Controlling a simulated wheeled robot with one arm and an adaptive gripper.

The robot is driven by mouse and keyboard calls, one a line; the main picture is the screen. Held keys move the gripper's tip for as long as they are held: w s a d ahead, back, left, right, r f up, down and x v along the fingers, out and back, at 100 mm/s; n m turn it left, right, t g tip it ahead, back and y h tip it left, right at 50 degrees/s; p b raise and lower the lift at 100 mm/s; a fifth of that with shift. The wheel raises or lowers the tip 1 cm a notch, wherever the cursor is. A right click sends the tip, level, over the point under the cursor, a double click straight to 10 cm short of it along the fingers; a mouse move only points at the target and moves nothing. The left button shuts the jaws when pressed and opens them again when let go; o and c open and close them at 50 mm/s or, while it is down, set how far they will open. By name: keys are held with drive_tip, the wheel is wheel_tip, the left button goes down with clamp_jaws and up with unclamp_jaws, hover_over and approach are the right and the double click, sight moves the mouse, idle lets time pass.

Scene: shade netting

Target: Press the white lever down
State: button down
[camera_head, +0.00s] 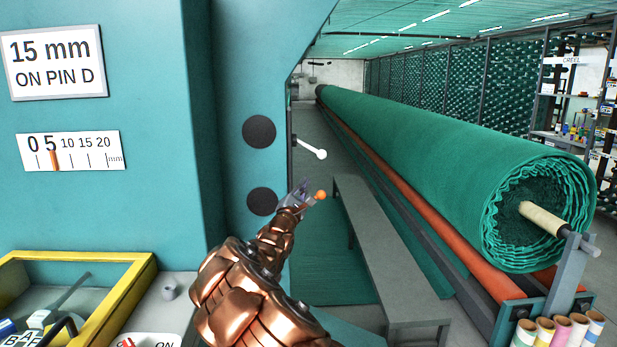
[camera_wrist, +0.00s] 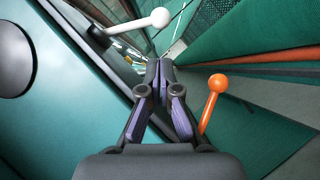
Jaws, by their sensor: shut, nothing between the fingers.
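The white lever (camera_head: 312,149) sticks out from the right edge of the teal machine, tilted slightly down to its white ball end. In the wrist view the white lever (camera_wrist: 140,22) is at the upper left, beyond and left of my fingertips. My gripper (camera_head: 303,187) is below the white lever in the head view, apart from it. In the wrist view my gripper (camera_wrist: 159,66) has its fingertips together, with nothing between them. An orange-knobbed lever (camera_head: 320,195) is right beside my gripper; it also shows in the wrist view (camera_wrist: 217,84), right of the fingers.
The teal machine panel (camera_head: 225,120) with two dark discs stands to the left. A grey bench (camera_head: 385,265) and a large green netting roll (camera_head: 450,150) lie to the right. A yellow-edged tray (camera_head: 148,270) is at the lower left.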

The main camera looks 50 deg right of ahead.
sight(311, 149)
drive_tip(key=p+x, duration=0.2)
drive_tip(key=x, duration=0.7)
drive_tip(key=shift+d+p, duration=0.15)
drive_tip(key=shift+p, duration=0.25)
drive_tip(key=shift+s+b, duration=0.1)
drive_tip(key=shift+b, duration=0.25)
